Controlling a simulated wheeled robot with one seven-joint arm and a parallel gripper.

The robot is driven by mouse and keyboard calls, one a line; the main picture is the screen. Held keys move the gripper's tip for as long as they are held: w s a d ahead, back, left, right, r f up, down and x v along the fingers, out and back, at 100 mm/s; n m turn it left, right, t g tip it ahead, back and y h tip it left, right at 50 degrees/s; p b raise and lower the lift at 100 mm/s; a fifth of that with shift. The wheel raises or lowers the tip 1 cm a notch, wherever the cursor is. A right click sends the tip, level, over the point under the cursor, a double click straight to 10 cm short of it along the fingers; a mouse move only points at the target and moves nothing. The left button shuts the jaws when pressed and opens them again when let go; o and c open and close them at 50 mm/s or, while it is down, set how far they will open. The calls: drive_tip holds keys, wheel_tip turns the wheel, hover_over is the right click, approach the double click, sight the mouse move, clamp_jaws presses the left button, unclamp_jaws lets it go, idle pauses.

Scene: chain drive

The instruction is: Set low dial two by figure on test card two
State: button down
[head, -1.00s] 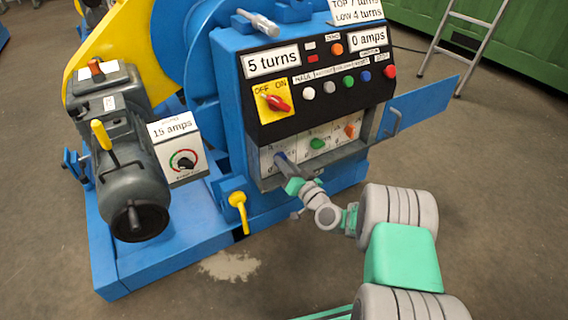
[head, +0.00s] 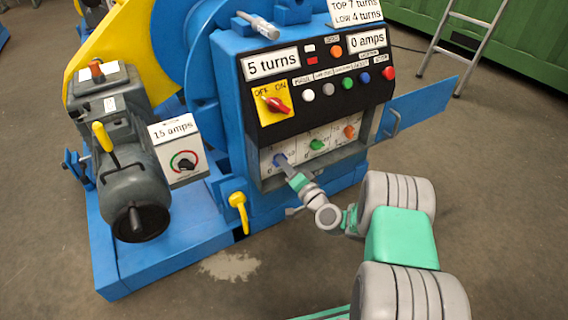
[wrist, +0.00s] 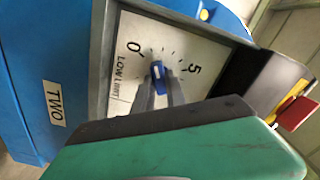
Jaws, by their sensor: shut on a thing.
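The low limit dial, a blue knob (wrist: 157,68) on a white face marked 0 and 5, shows in the wrist view. A "TWO" label (wrist: 56,104) is on the blue housing beside it. In the head view the blue knob (head: 280,159) is the leftmost in the recessed lower panel. My gripper (head: 288,168) reaches it from the front; in the wrist view its two fingers (wrist: 159,88) are shut on the knob's sides. The fingers hide part of the dial face. The test card (head: 357,11) at the top reads "TOP 7 turns, LOW 4 turns".
A green knob (head: 317,144) and an orange knob (head: 349,131) sit right of the blue one. Above are a red OFF/ON switch (head: 276,104), several buttons and a "5 turns" display (head: 271,65). An open blue door (head: 425,105) stands at right, a yellow handle (head: 238,201) below left.

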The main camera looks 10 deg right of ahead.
drive_tip(key=m+p, duration=0.1)
drive_tip(key=m, duration=0.2)
drive_tip(key=shift+m, duration=0.4)
drive_tip(key=m+p, duration=0.1)
drive_tip(key=m, duration=0.2)
drive_tip(key=m+p, duration=0.2)
drive_tip(key=m, duration=0.5)
drive_tip(key=shift+f+p, duration=0.2)
drive_tip(key=shift+p, duration=0.1)
drive_tip(key=c, duration=1.4)
unclamp_jaws()
drive_tip(key=shift+o, duration=0.2)
drive_tip(key=v, duration=0.7)
drive_tip(key=shift+s, duration=0.35)
